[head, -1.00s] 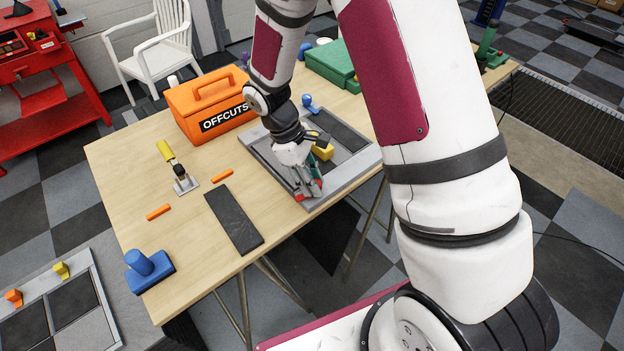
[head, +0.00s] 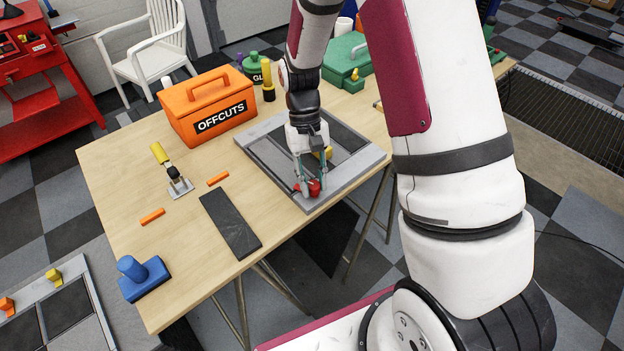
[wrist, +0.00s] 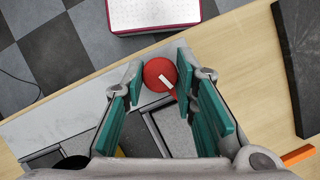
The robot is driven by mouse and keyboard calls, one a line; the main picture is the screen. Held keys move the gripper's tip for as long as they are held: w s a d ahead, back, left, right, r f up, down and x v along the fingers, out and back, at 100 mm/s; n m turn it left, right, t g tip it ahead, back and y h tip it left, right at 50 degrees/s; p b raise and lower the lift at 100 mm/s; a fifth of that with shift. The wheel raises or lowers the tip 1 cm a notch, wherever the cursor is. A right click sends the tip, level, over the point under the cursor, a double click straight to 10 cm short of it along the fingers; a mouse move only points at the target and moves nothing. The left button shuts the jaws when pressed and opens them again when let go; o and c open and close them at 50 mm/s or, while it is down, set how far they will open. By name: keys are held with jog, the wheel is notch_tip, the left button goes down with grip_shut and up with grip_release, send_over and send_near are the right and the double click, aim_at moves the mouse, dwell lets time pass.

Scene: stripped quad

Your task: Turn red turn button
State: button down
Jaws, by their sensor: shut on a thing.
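The red turn button (head: 314,188) is a round knob near the front corner of a grey-framed panel (head: 352,178) on the wooden table. My gripper (head: 307,183) points down over that corner and is shut on the button. In the wrist view the red button (wrist: 159,75) lies between the two green-padded fingertips of my gripper (wrist: 159,72). A white bar mark on its top runs slantwise, and a small red tab shows at its lower right. The fingers hide part of the button in the head view.
A yellow block (head: 328,153) sits on the panel close behind my gripper. An orange OFFCUTS box (head: 208,105) stands behind left.

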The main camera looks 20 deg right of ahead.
jog(key=shift+d+m+y, duration=0.1)
jog(key=shift+m+y, duration=0.7)
jog(key=shift+m, duration=1.2)
jog(key=shift+t, duration=0.3)
jog(key=c, duration=1.3)
grip_release()
jog(key=v, duration=1.2)
jog(key=shift+d+r, duration=0.1)
